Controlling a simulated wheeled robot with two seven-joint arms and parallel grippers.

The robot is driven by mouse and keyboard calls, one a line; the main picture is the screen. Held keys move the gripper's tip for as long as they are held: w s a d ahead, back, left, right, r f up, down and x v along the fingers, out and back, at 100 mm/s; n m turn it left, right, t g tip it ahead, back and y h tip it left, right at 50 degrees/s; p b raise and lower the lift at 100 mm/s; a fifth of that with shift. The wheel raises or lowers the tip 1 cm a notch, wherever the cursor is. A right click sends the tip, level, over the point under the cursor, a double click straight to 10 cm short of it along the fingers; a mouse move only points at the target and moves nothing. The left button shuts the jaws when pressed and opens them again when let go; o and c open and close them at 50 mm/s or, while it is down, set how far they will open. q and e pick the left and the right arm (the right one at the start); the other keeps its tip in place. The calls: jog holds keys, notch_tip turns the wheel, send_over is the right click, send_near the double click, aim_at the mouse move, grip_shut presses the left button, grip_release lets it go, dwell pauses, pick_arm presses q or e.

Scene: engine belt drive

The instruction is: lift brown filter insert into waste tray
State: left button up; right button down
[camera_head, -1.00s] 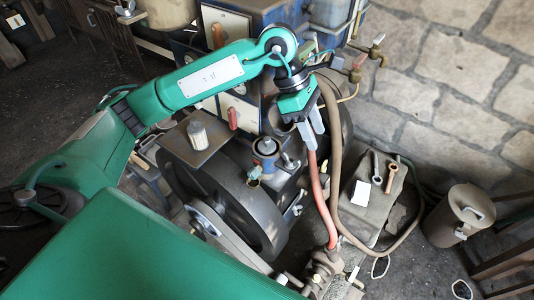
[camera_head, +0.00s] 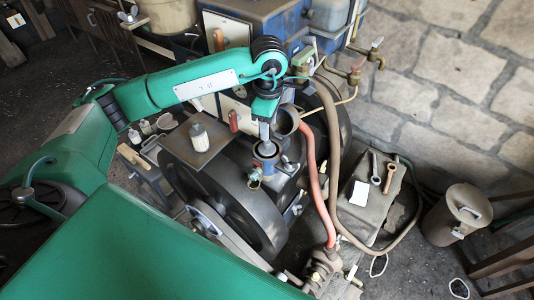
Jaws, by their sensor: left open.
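My left gripper (camera_head: 264,138) points straight down over the blue filter housing (camera_head: 266,160), and its fingertips are at the housing's mouth. The fingers look narrow from this side and stand open. No brown filter insert can be made out; the fingers and the rim cover the inside of the housing. I cannot tell whether the fingers touch anything inside it. I cannot pick out the waste tray with certainty. My right gripper is not in view.
A pale ribbed filter (camera_head: 199,138) stands on a dark plate (camera_head: 175,146) left of the housing. A red hose (camera_head: 314,180) and a brown hose (camera_head: 335,140) run close on the right. Spanners (camera_head: 390,178) lie on a grey box. A lidded can (camera_head: 458,215) stands far right.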

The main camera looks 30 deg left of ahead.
aim_at(267, 150)
pick_arm(q)
jog(key=shift+s+f+p, duration=0.1)
jog(key=shift+f+p, duration=0.35)
jog(key=shift+f, duration=0.05)
notch_tip(267, 150, down, 4)
jog(key=shift+s+a+f+p, duration=0.1)
jog(key=shift+s+a+p, duration=0.05)
jog(key=shift+p, duration=0.9)
jog(key=shift+f, duration=0.15)
grip_shut()
